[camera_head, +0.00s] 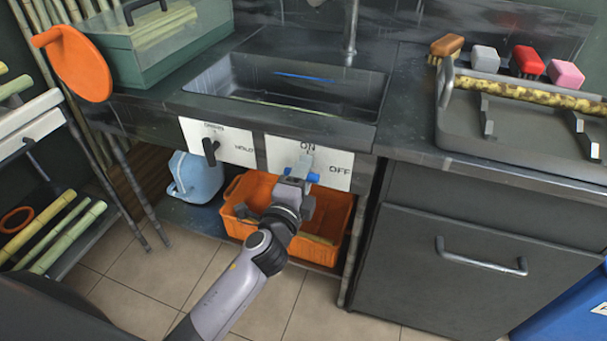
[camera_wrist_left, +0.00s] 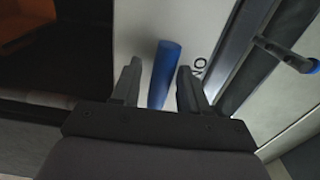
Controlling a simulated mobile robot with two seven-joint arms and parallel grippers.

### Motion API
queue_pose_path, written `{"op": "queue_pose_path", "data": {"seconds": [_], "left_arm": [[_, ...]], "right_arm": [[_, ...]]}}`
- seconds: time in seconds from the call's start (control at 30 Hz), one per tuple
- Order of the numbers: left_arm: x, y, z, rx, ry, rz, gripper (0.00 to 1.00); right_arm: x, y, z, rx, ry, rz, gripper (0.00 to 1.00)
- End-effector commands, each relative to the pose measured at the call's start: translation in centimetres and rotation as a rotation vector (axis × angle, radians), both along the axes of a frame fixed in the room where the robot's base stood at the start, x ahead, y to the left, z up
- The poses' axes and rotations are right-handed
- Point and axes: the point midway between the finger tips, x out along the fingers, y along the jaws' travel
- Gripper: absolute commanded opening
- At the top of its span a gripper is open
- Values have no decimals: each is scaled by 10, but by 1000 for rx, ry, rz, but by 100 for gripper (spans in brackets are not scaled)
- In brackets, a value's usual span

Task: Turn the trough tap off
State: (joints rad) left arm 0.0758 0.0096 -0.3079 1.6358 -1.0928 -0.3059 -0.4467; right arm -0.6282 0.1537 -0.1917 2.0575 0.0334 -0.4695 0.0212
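The tap's white panel (camera_head: 345,182) is on the front of the sink counter, with ON at its top and OFF at its right. The blue tap handle (camera_head: 314,178) shows on both sides of my left gripper (camera_head: 302,168), which hides its middle. In the left wrist view the blue handle (camera_wrist_left: 165,75) stands between the two fingers of my left gripper (camera_wrist_left: 158,82), with a gap on each side. The gripper is open around it. I cannot tell which label the handle points to. My right gripper is not in view.
A second panel (camera_head: 235,147) with a black lever (camera_head: 210,150) is left of the tap panel. An orange crate (camera_head: 332,247) and a blue jug (camera_head: 197,177) sit below. The sink (camera_head: 300,90) is above. A grey cabinet (camera_head: 440,270) stands right.

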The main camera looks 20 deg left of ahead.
Motion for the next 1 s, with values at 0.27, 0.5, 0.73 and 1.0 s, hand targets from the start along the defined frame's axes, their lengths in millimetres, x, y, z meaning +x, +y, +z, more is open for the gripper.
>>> {"op": "queue_pose_path", "data": {"seconds": [0.27, 0.5, 0.73, 1.0], "left_arm": [[-20, 1, 0, 0, 2, 1, 44], [-53, 2, -1, -1, 2, 0, 44], [-70, 2, 0, -1, 1, -1, 44], [-72, 2, 0, -1, 0, 0, 44]], "right_arm": [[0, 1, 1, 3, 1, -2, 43], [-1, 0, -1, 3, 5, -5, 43], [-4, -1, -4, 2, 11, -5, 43], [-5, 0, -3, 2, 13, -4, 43]]}}
